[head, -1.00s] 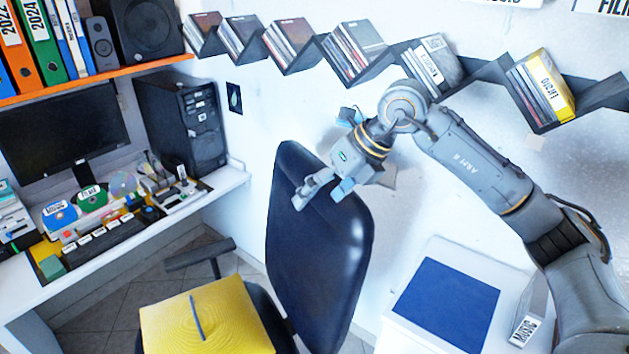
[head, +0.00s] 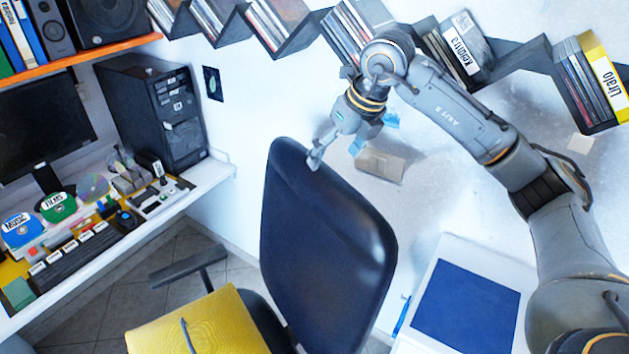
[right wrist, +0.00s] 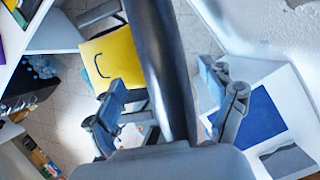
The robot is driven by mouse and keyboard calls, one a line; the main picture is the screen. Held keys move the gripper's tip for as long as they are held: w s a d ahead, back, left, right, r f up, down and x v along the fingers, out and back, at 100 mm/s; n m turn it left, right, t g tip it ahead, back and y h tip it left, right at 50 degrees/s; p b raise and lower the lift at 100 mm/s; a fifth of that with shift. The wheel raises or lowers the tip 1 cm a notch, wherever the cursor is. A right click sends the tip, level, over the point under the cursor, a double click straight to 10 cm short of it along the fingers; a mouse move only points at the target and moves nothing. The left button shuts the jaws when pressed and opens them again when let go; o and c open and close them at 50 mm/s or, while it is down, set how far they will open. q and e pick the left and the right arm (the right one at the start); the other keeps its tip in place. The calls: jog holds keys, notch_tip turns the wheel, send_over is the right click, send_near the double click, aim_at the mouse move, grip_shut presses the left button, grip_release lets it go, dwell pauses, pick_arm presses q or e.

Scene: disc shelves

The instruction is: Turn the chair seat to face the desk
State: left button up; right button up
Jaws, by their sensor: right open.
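The seat extends left from the backrest, beside the white desk (head: 205,180). My right gripper (head: 335,160) is open at the top edge of the backrest. In the right wrist view the fingers of my right gripper (right wrist: 167,105) are spread on either side of the backrest (right wrist: 165,60), seen edge-on. I cannot tell whether they touch it. My left gripper is not in view.
A zigzag disc shelf (head: 510,62) runs along the wall above my right arm. A white cabinet with a blue top panel (head: 465,305) stands right of the chair.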

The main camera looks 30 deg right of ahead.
aim_at(326, 173)
jog(key=x, duration=0.1)
jog(key=p+x, duration=0.1)
jog(key=x, duration=0.3)
jog(key=shift+s+f+p, duration=0.1)
jog(key=shift+s+p, duration=0.2)
jog(key=shift+s, duration=0.1)
jog(key=x, duration=0.3)
jog(key=shift+w+f+p, duration=0.2)
jog(key=shift+w+p, duration=0.1)
jog(key=shift+p, duration=0.1)
jog(key=shift+x, duration=1.1)
jog(key=shift+a+f+p, duration=0.1)
jog(key=shift+f+p, duration=0.05)
jog(key=shift+p, duration=0.15)
jog(key=shift+w+f, duration=0.1)
jog(key=shift+f, duration=0.15)
jog(key=c, duration=1.7)
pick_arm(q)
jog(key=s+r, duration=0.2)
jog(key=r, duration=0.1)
